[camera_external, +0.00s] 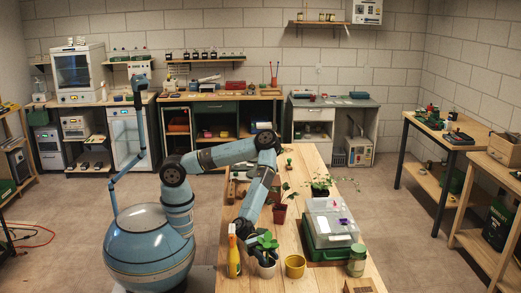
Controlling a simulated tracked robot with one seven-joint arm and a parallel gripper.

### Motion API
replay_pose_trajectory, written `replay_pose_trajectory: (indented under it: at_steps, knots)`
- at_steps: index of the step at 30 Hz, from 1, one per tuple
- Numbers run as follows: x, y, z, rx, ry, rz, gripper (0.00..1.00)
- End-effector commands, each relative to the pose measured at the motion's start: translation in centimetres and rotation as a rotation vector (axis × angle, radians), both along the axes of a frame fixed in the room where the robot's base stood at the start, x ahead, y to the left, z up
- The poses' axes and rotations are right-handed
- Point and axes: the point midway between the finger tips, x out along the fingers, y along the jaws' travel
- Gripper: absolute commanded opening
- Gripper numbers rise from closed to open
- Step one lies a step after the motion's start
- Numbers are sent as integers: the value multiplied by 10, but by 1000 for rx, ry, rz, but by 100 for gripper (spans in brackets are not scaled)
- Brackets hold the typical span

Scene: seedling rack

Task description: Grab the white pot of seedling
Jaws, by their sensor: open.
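The white pot (266,271) stands near the front of the wooden table, with a green leafy seedling (267,240) in it. My gripper (260,256) reaches down from the left to the pot, with its dark fingers at the pot's rim beside the leaves. It is open. The fingers and leaves overlap in this view, so I cannot tell whether a finger touches the pot or goes inside its rim.
A yellow bottle (233,260) stands close left of the white pot, and a yellow pot (295,267) close right. A red pot with a plant (280,214) stands behind. A green case (325,243) and a pale green can (357,261) are to the right.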

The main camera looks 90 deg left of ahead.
Motion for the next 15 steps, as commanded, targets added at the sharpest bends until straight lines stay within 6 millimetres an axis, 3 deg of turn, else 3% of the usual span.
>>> replay_pose_trajectory:
  at_steps: [4, 12, 15]
  knots:
    - [6, -12, 0, 0, 1, -1, 43]
    - [7, -14, 0, 0, 1, 0, 43]
    - [7, -14, 0, 0, 1, 0, 34]
